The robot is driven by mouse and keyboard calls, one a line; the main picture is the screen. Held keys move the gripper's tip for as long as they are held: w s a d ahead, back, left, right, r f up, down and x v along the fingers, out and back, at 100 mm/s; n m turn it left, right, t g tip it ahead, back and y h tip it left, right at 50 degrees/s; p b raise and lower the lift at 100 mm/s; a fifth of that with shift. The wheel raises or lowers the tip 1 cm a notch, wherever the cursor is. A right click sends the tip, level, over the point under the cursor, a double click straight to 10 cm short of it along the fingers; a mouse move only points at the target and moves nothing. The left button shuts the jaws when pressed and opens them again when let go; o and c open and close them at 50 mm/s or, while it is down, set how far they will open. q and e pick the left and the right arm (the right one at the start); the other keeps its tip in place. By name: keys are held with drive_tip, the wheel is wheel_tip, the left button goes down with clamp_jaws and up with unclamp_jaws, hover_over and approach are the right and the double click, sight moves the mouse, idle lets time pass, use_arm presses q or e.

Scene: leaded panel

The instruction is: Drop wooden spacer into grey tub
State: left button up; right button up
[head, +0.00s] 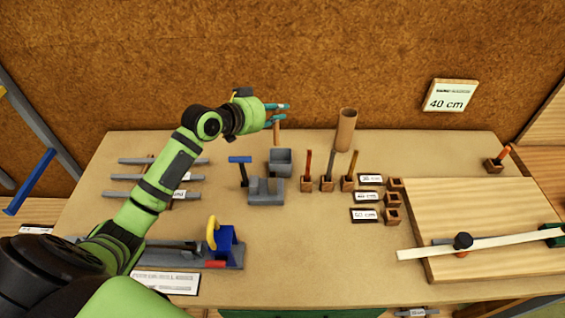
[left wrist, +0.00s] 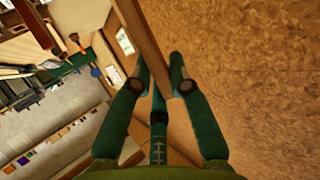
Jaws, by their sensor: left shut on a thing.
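The wooden spacer (head: 276,133) is a slim brown stick held upright by my left gripper (head: 279,113) above the back part of the bench. The left gripper is shut on it. In the left wrist view the spacer (left wrist: 139,35) runs between the green fingers (left wrist: 160,78) and out of the top of the picture. The grey tub (head: 280,171) appears to be the small open box on the bench just below the spacer in the head view. The spacer's lower end shows above the tub's far rim, and the gap between them is hard to judge. My right gripper is not in view.
A grey notched block (head: 266,198) stands in front of the tub, with a blue-handled tool (head: 240,161) at its left. Small wooden holders with upright tools (head: 327,184) and a tall brown tube (head: 345,130) stand to the right. A wooden board (head: 490,215) lies far right.

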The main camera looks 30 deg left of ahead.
sight(275, 128)
use_arm(q)
drive_tip(key=shift+w+a+f, duration=0.25)
drive_tip(key=shift+a+f, duration=0.05)
drive_tip(key=shift+f, duration=0.05)
drive_tip(key=shift+a+f, duration=0.15)
drive_tip(key=shift+f, duration=0.05)
wheel_tip(275, 128, down, 4)
drive_tip(key=b, duration=0.4)
drive_tip(key=shift+f+b, duration=0.25)
drive_tip(key=shift+b, duration=0.15)
drive_tip(key=shift+f+b, duration=0.6)
drive_tip(key=shift+r, duration=0.1)
drive_tip(key=o, duration=0.8)
